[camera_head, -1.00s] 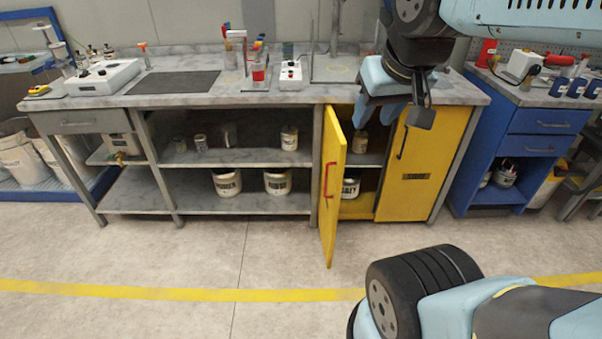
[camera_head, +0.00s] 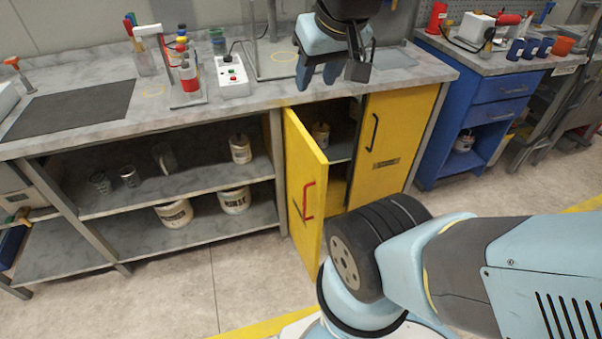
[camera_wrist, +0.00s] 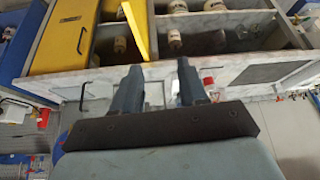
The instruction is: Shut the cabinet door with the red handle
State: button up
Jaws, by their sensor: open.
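The yellow cabinet door with the red handle (camera_head: 304,190) stands ajar, swung outward from the cabinet under the workbench. Its red handle (camera_head: 308,200) is on its outer face. The opening beside it shows a shelf with a container. The other yellow door (camera_head: 385,140), with a black handle, is shut. The open door also shows in the wrist view (camera_wrist: 136,28), seen near edge-on. My gripper (camera_head: 333,80) is open and empty, above the bench top edge over the cabinet and apart from the door. Its two fingers also show in the wrist view (camera_wrist: 158,85).
The workbench top (camera_head: 185,108) holds a white power box (camera_head: 231,75) and a bottle rack (camera_head: 183,85). Open shelves (camera_head: 170,190) with cans are left of the cabinet. A blue drawer unit (camera_head: 480,110) stands right. My arm covers the floor right of the door.

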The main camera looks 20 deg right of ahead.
aim_at(307, 167)
jog(key=u, duration=0.5)
jog(key=i, duration=0.25)
jog(key=z, duration=1.5)
jog(key=k, duration=1.5)
jog(key=u, duration=0.7)
jog(key=i, duration=1)
jog(key=u, duration=0.05)
